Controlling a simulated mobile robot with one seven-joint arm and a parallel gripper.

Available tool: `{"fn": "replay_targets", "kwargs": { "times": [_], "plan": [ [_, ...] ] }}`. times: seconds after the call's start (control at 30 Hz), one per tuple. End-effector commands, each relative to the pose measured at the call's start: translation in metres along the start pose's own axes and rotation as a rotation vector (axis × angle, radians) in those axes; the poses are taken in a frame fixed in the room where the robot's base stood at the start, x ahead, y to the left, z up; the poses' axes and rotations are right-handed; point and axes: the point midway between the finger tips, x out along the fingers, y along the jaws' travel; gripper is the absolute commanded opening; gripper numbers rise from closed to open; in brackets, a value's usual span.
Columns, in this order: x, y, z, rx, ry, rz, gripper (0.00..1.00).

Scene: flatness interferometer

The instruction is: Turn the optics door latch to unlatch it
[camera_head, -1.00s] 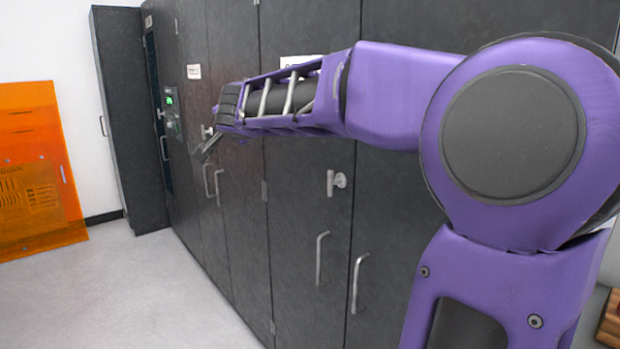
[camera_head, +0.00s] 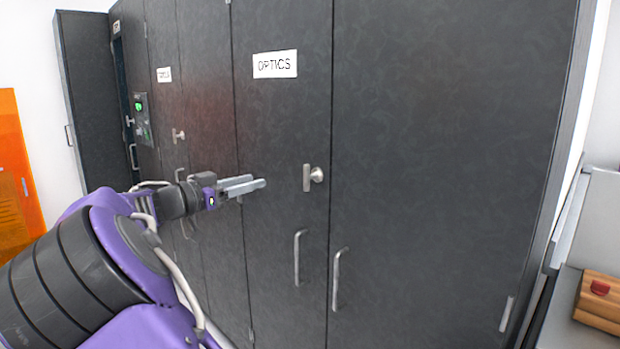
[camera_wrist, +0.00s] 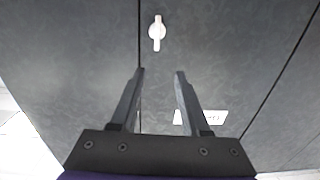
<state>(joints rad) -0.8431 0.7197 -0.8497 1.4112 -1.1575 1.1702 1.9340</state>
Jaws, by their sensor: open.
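The optics door (camera_head: 270,130) is a dark grey cabinet door bearing a white OPTICS label (camera_head: 275,64). Its latch (camera_head: 314,177), a silver knob with an upright bar, sits near the door's right edge. The door looks shut. My gripper (camera_head: 255,183) is open and empty, left of the latch and apart from it at about the same height in the head view. In the wrist view, a latch with an upright lever (camera_wrist: 157,31) shows beyond my open fingertips (camera_wrist: 160,72). A partly hidden white label (camera_wrist: 205,117) shows behind the right finger.
Handles (camera_head: 298,257) and (camera_head: 338,279) stick out below the latch. Another cabinet door with its own latch (camera_head: 178,135) stands further left, and a panel with a green light (camera_head: 141,112) beyond it. A worktop with a wooden block (camera_head: 600,303) is at right.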

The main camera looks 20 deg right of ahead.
Motion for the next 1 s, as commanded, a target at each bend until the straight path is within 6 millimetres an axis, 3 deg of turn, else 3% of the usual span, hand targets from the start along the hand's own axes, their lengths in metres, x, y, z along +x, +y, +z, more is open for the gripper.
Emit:
{"fn": "replay_targets", "kwargs": {
  "times": [0.23, 0.7, 1.0],
  "plan": [
    [0.022, 0.002, 0.009, -0.023, 0.005, 0.027, 0.46],
    [0.123, 0.005, 0.008, -0.023, 0.004, 0.025, 0.46],
    [0.167, 0.005, 0.008, -0.022, 0.004, 0.022, 0.46]
  ]
}}
